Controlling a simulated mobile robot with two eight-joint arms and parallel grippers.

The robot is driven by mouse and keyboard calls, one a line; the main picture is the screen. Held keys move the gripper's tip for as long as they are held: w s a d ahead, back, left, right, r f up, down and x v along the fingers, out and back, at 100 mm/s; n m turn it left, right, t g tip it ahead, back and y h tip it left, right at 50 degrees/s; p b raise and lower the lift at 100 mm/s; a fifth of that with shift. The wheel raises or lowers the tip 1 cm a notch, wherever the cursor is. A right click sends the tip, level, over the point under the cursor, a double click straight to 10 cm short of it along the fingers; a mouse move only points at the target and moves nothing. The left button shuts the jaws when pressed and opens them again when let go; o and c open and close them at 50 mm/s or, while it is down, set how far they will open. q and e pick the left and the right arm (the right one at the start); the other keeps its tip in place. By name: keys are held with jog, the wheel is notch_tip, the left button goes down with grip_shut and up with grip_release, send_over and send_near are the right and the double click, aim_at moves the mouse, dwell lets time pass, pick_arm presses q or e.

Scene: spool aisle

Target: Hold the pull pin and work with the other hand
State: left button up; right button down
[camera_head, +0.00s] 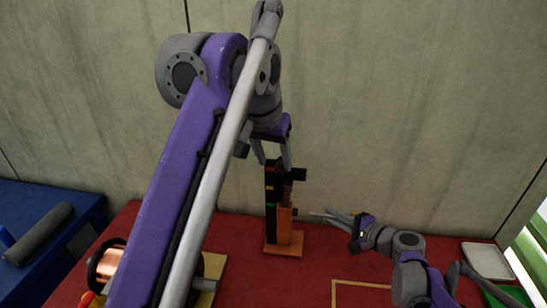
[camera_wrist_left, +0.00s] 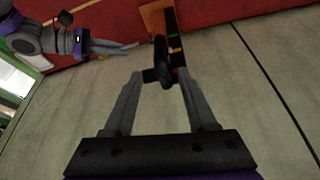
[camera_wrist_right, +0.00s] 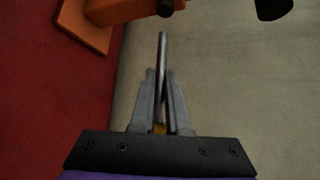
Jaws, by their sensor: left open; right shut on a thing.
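A stand with an orange base (camera_head: 283,250) and a black upright with coloured marks (camera_head: 270,205) stands on the red table. A dark block (camera_head: 294,174) juts from its upper right. My left gripper (camera_head: 273,162) is open just above the stand's top. In the left wrist view its fingers (camera_wrist_left: 162,92) point at the upright, with the dark block (camera_wrist_left: 160,72) in line between them; contact cannot be told. My right gripper (camera_head: 345,219) is shut on a thin metal pin (camera_wrist_right: 163,60). The pin points left at the orange post, its tip apparently just short of it.
A copper spool (camera_head: 108,260) lies at the table's left, partly behind my left arm. A yellow outline (camera_head: 360,283) marks the table front right. A pale tray (camera_head: 487,261) lies at right. A blue table (camera_head: 30,205) with a grey roller (camera_head: 38,235) stands left. A wall is behind.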

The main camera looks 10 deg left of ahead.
aim_at(324, 216)
pick_arm(q)
jog(key=s, duration=1.8)
pick_arm(e)
jog(key=shift+a, duration=1.55)
jog(key=c, duration=0.8)
grip_release()
jog(key=shift+c, duration=0.2)
